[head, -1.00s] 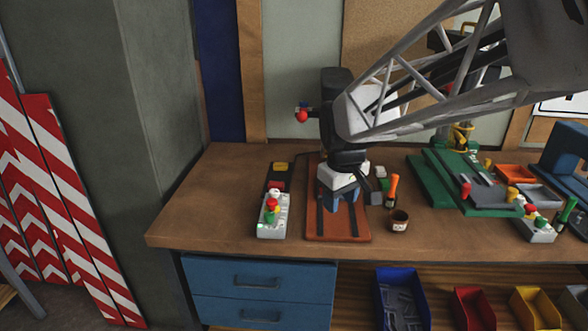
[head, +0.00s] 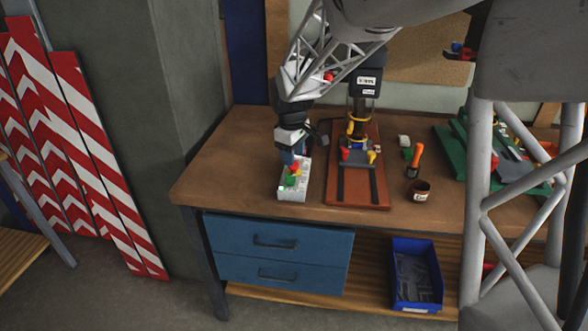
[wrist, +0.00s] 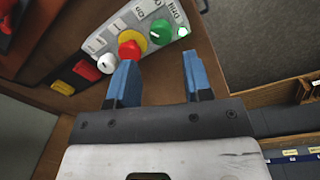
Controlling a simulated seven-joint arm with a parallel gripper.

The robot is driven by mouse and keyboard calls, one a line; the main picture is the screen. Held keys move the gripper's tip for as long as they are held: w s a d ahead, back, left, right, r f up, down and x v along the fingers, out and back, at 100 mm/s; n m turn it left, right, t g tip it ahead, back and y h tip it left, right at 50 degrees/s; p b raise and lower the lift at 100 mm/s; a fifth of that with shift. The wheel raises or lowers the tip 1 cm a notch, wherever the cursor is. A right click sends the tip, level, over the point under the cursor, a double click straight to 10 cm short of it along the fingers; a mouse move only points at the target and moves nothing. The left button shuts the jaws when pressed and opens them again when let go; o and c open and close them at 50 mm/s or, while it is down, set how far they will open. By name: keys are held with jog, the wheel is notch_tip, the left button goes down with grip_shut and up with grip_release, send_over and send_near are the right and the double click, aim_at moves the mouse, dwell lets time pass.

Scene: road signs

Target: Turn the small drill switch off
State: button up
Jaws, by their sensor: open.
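The grey control box (head: 291,189) stands on the bench left of the small drill's red-brown base (head: 352,199). In the wrist view the box (wrist: 147,13) carries a white knob (wrist: 107,64), a red button on a yellow collar (wrist: 130,47), a green button (wrist: 160,32) and a small bright lamp (wrist: 182,31). My gripper (head: 289,160) is over the box, pointing down, and hides part of it. In the wrist view my gripper (wrist: 158,58) is open and empty; its left blue finger is near the red button. Whether it touches cannot be told.
The drill column (head: 361,110) stands close to the right of my gripper. An orange-handled tool (head: 415,160) and a brown pot (head: 420,191) are right of the base. Blue drawers (head: 275,250) lie below the bench edge. The bench left of the box is clear.

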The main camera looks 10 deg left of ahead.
aim_at(290, 176)
jog(key=shift+w+a+f, duration=0.3)
jog(key=shift+a+f, duration=0.05)
jog(key=shift+a, duration=0.2)
jog(key=shift+f, duration=0.15)
jog(key=shift+w+f, duration=0.15)
jog(key=shift+f, duration=3.6)
jog(key=shift+c, duration=0.3)
jog(key=c, duration=0.6)
